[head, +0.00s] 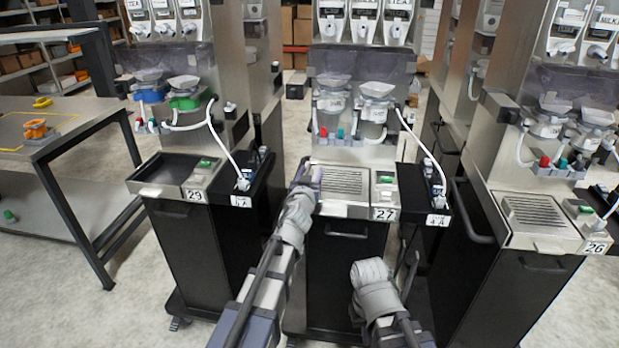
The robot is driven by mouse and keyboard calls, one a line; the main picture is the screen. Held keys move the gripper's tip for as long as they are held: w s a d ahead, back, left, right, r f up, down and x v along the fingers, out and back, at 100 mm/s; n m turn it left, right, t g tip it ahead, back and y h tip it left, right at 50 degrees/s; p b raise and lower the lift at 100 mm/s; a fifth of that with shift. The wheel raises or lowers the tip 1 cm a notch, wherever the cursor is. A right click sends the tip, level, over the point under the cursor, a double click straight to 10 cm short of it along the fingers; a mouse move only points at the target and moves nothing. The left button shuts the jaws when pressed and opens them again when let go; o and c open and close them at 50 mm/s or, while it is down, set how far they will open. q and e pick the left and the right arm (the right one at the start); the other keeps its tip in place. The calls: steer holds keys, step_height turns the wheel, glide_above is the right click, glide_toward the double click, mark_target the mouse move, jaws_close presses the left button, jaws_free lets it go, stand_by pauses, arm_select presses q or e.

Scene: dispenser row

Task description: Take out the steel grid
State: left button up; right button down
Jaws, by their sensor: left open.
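A slotted steel grid (343,181) lies in the tray on top of the dispenser numbered 27, in the middle of the head view. My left gripper (308,176) is open at the left end of this grid. Its fingers are small and partly hidden by my own wrist, so I cannot tell whether they touch the grid. My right gripper (407,268) is low in front of dispenser 27, mostly hidden behind my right wrist; its jaws cannot be made out.
Dispenser 26 (546,240) on the right has a similar grid (534,212). Dispenser 29 (160,168) on the left shows a dark tray without a grid. Cups and a white hose hang above the grid on 27. A metal table (75,128) stands at the far left.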

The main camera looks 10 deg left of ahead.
arm_select(q)
jaws_close()
stand_by(0.3)
stand_by(1.0)
steer(key=shift+r, duration=0.2)
steer(key=shift+r+p, duration=0.85)
steer(key=shift+p, duration=0.2)
